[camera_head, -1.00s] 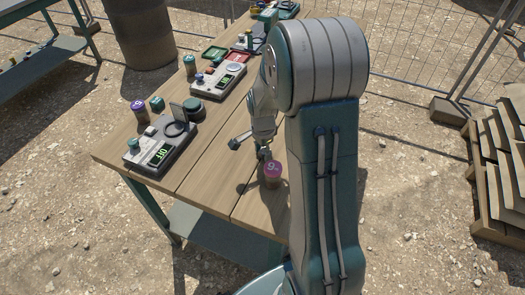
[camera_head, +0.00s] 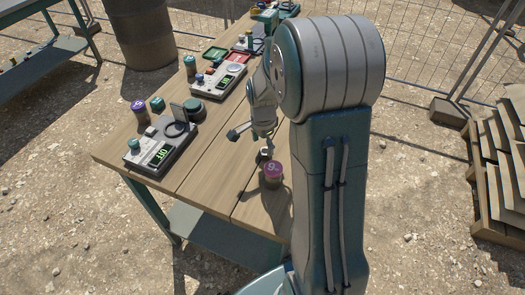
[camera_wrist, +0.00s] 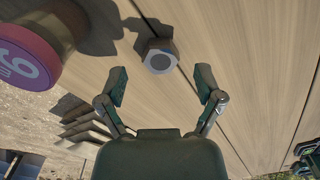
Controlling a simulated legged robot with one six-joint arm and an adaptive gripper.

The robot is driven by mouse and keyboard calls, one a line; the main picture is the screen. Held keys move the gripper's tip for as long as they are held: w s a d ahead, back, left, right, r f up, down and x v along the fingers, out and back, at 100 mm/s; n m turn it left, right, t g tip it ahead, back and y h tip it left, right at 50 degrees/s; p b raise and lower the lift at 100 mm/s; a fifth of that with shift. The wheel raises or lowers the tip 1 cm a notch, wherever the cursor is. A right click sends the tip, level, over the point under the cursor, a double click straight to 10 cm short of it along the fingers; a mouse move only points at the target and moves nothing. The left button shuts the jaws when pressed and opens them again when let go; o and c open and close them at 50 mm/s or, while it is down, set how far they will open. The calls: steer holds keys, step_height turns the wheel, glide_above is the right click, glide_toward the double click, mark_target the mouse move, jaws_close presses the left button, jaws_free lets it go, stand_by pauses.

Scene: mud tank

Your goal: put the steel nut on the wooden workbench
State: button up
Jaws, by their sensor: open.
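The steel nut, a small grey piece with a dark round centre, sits on the wooden workbench (camera_head: 207,172). It shows in the head view (camera_head: 265,153) beside the purple-topped canister, and in the wrist view (camera_wrist: 158,57) on the planks. My gripper (camera_wrist: 160,82) is open and empty, its two fingers spread apart with the nut just beyond the gap between their tips. In the head view my gripper (camera_head: 254,134) hangs a little above the bench, close to the nut and apart from it. My arm hides part of the bench's right side.
A canister with a pink-purple top marked 9 (camera_head: 272,174) stands near the nut; it is large in the wrist view (camera_wrist: 28,52). A grey device reading OFF (camera_head: 162,146), a second device (camera_head: 218,80) and several small canisters occupy the bench's left and back. Bare planks lie between.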

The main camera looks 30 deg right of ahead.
mark_target(263, 152)
step_height(263, 152, up, 8)
steer(key=s+a+r+n+t, duration=0.3)
steer(key=s+a+r+n, duration=0.4)
steer(key=s+r+n, duration=0.15)
steer(key=s+a+r+n+t, duration=0.2)
steer(key=s+a+n, duration=0.3)
steer(key=s+n, duration=0.3)
steer(key=s+r, duration=0.1)
steer(key=s, duration=0.1)
steer(key=shift+s+t, duration=0.3)
steer(key=shift+a, duration=0.1)
stand_by(0.4)
